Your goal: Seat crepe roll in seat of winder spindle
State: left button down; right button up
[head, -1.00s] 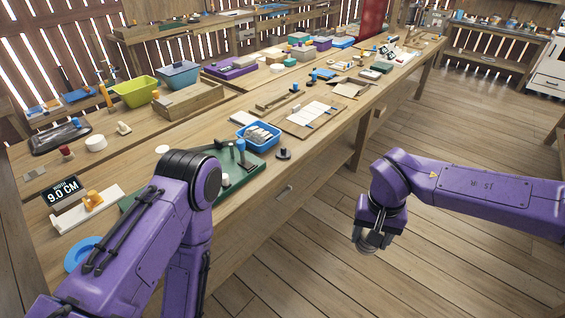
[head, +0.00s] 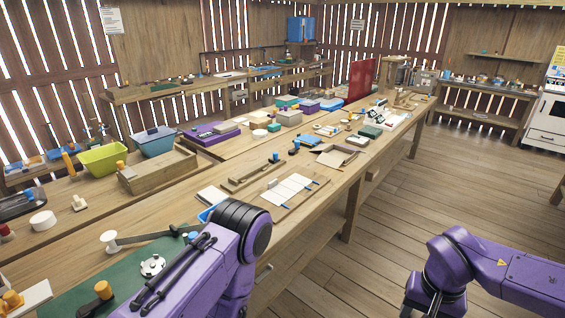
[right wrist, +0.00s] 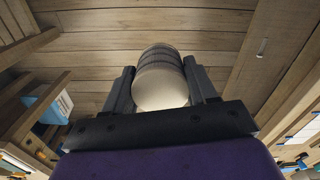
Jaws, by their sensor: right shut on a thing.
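My right gripper (right wrist: 160,85) shows in the right wrist view, its two dark fingers shut on a pale cylinder with a grey ribbed band, which I take to be the crepe roll (right wrist: 160,88). Its rounded cream end faces the camera. A green board (head: 75,292) lies on the bench at the lower left of the head view, with a dark bar ending in a white knob (head: 109,240) and a white holed disc (head: 152,265). I cannot tell which part is the winder spindle or its seat. My left arm covers part of the board; its gripper is hidden.
The long bench also holds a wooden tray (head: 160,172), a green bin (head: 103,160), a blue bin (head: 153,142) and a white-sheeted board (head: 288,190). A red panel (head: 361,80) stands farther back. The floor (head: 400,220) right of the bench is clear.

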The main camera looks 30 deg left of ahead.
aim_at(153, 266)
jog(key=i, duration=0.9)
jog(key=u, duration=3.2)
jog(key=i, duration=0.5)
jog(key=z, duration=0.05)
